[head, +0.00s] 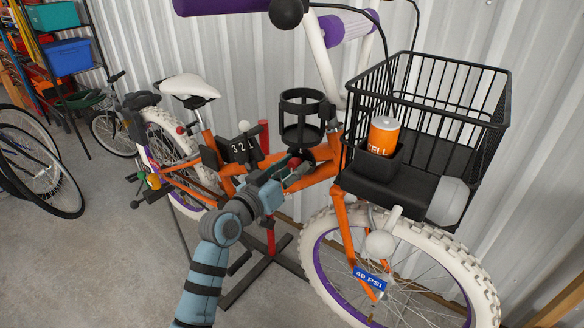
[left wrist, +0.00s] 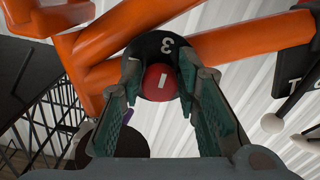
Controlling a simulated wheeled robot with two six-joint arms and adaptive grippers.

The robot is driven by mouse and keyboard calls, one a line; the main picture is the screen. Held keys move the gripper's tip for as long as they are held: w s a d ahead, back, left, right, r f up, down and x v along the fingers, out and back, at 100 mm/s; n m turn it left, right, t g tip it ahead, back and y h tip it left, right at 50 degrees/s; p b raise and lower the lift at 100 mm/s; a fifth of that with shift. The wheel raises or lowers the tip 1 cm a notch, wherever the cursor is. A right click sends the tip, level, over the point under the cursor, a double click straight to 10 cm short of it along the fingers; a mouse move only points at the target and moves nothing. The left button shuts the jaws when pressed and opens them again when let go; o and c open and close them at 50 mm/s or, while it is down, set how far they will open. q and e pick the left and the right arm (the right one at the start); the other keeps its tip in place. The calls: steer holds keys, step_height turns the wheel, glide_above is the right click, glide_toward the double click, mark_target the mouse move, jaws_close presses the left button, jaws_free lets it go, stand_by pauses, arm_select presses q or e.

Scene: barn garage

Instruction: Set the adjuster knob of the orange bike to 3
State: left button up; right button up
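The orange bike (head: 334,175) stands by the wall in the head view. In the left wrist view its red adjuster knob (left wrist: 160,84) has a short white mark and sits in front of a round black plate (left wrist: 158,46) carrying a "3". The other numbers are hidden or out of sight, and I cannot tell which number the mark meets. My left gripper (left wrist: 160,72) has one finger on each side of the knob. It also shows by the frame in the head view (head: 287,180). I cannot tell whether the fingers touch the knob. My right gripper is not in view.
Open floor (head: 100,262) lies left.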

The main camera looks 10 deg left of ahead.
arm_select(q)
steer(key=shift+o, duration=1.1)
steer(key=v, duration=1.2)
